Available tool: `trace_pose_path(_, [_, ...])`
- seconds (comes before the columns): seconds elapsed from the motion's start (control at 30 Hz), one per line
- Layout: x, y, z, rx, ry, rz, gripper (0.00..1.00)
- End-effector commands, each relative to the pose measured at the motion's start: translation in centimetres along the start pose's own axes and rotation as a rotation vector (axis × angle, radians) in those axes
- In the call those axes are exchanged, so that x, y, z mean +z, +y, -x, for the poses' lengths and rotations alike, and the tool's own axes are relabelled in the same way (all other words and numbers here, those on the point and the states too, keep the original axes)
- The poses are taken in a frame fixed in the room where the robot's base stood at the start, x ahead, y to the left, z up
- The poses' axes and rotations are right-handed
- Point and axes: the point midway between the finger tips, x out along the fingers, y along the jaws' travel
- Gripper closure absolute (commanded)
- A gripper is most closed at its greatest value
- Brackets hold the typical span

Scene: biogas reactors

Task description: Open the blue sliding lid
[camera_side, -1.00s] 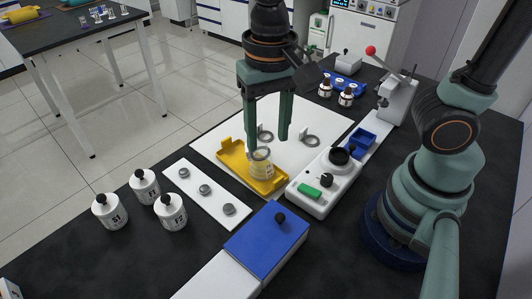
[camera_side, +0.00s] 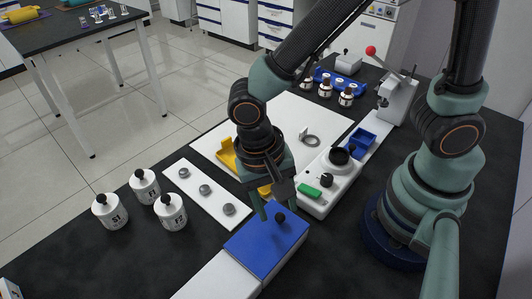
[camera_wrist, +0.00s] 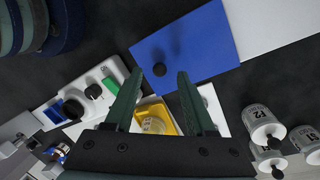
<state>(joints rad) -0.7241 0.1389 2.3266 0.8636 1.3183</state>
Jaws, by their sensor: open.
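The blue sliding lid (camera_side: 265,243) lies flat on a white box at the front of the black table, with a small black knob (camera_side: 280,217) on top. The lid (camera_wrist: 195,45) and its knob (camera_wrist: 158,69) also show in the wrist view. My gripper (camera_side: 273,208) is open and empty, fingers pointing down, close to the knob and the lid's back edge. In the wrist view the knob appears just beyond and between my two fingertips (camera_wrist: 158,80). I cannot tell whether a finger touches the lid.
A yellow tray (camera_wrist: 165,115) with a jar stands behind the lid, partly hidden by my arm. A white device (camera_side: 323,180) with a green button is right of it. White bottles (camera_side: 171,211) and a white strip with discs (camera_side: 205,190) stand at left. Black table is free at front left.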

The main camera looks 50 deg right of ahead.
Motion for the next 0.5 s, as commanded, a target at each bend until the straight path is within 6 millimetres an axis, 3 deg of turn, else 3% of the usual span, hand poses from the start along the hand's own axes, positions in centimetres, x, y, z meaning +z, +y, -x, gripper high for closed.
trace_pose_path(0.2, [-0.1,0.1,-2.0,0.002,-0.001,0.0,0.45])
trace_pose_path(0.5, [-0.1,0.0,-2.2,-0.001,-0.001,0.0,0.45])
